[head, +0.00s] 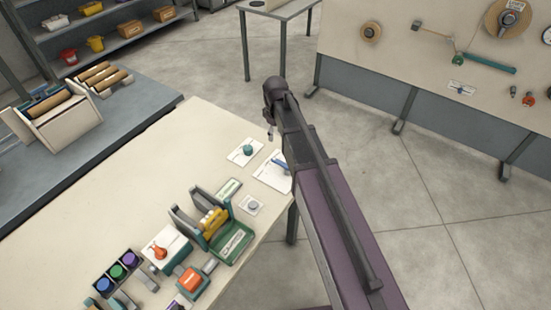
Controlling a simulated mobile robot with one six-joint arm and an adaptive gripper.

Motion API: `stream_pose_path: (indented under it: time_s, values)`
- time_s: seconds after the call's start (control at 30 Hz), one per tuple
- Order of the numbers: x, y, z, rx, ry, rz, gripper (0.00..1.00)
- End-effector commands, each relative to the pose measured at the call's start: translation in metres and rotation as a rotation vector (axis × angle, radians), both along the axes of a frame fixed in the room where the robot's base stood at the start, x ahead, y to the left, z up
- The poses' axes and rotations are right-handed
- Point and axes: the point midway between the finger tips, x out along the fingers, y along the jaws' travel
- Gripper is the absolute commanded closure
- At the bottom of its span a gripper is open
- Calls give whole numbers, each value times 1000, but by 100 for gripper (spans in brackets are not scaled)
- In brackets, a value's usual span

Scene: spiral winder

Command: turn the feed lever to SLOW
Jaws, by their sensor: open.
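My arm reaches in from the lower right, and my gripper (270,134) hangs from its far end, over or beyond the table's right end. It is small in view, appears empty, and its height above the table is hard to judge. A blue lever (279,163) sits on a white plate (268,178) at the table's right edge, partly hidden by my arm. It may be the feed lever, but its labels are too small to read. A green knob (247,150) on another white plate is left of it, close to my gripper in the picture.
The beige table (110,205) holds a green winder (232,240) with a yellow spool, an orange-handled white box (165,248), an orange block (189,280) and a tray of coloured spools (117,270). A wall panel (400,60) stands at the right. Floor is clear between.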

Motion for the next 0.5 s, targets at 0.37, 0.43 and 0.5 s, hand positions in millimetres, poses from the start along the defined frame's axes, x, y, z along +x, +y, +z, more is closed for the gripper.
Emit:
stream_pose_path:
  time_s: [0.37, 0.43, 0.5]
  values:
    - [0, 0, -24, 0, 0, -1, 37]
    - [0, 0, -30, 0, 0, -1, 37]
    - [0, 0, -35, 0, 0, -1, 37]
